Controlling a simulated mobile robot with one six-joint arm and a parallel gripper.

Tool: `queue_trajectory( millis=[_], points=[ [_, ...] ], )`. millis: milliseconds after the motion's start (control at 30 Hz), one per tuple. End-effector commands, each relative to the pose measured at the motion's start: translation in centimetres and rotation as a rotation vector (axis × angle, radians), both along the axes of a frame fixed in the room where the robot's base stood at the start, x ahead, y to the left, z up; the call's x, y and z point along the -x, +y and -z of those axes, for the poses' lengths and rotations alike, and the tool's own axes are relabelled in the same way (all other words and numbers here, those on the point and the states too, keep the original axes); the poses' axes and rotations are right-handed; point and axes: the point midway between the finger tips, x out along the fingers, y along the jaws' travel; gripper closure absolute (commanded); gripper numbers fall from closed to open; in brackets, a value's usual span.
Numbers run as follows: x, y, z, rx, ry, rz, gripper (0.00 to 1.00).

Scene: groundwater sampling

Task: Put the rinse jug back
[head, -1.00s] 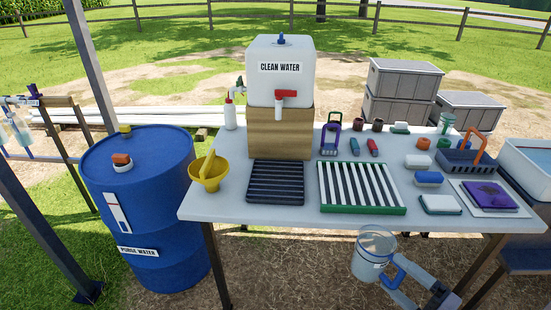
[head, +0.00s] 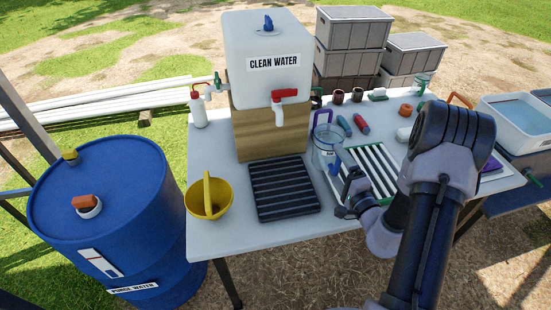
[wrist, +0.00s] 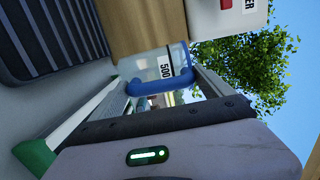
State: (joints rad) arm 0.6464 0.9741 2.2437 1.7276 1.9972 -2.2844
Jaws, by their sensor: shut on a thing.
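The rinse jug is a clear jug (head: 324,150) with a blue handle and rim detail. My gripper (head: 343,178) is shut on its blue handle (wrist: 150,86). The jug is near the left edge of the green-framed, white-striped rack (head: 371,163), in front of the purple holder. Whether its base touches anything cannot be told. In the wrist view the jug (wrist: 158,62) shows a "500" mark. My arm hides the right part of the rack.
The black ridged tray (head: 283,188) lies left of the jug, before the wooden block (head: 268,135) bearing the clean water tank (head: 268,50). A yellow funnel (head: 209,198) sits at the table's left edge.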

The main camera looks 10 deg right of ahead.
Motion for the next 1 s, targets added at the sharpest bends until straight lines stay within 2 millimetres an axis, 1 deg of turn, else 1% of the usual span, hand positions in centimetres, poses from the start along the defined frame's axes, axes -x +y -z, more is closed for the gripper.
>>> queue_trajectory(
  millis=[33,67,100,300,400,433,500,567,700,733,900,1000],
  points=[
    [-0.3,1.6,0.5,-0.001,0.003,-0.008,0.82],
    [-0.6,2.6,0.6,-0.001,0.002,-0.01,0.82],
    [-0.9,4.0,0.8,-0.001,0.002,-0.012,0.82],
    [-2.6,10.9,1.4,0.001,0.001,-0.013,0.82],
    [-3.2,13.3,1.6,0.001,0.001,-0.01,0.82],
    [-3.3,13.8,1.6,0.001,0.001,-0.01,0.82],
    [-3.5,14.4,1.7,0.001,0.001,-0.007,0.82],
    [-3.5,14.6,2.3,0.001,0.001,-0.005,0.82],
    [-3.5,14.5,5.1,-0.001,0.002,-0.004,0.82],
    [-3.5,14.5,5.4,0.0,0.002,-0.004,0.82],
    [-3.5,14.5,5.0,0.0,0.0,-0.004,0.82],
    [-3.5,14.5,5.2,0.0,0.0,-0.005,0.82]
  ],
)
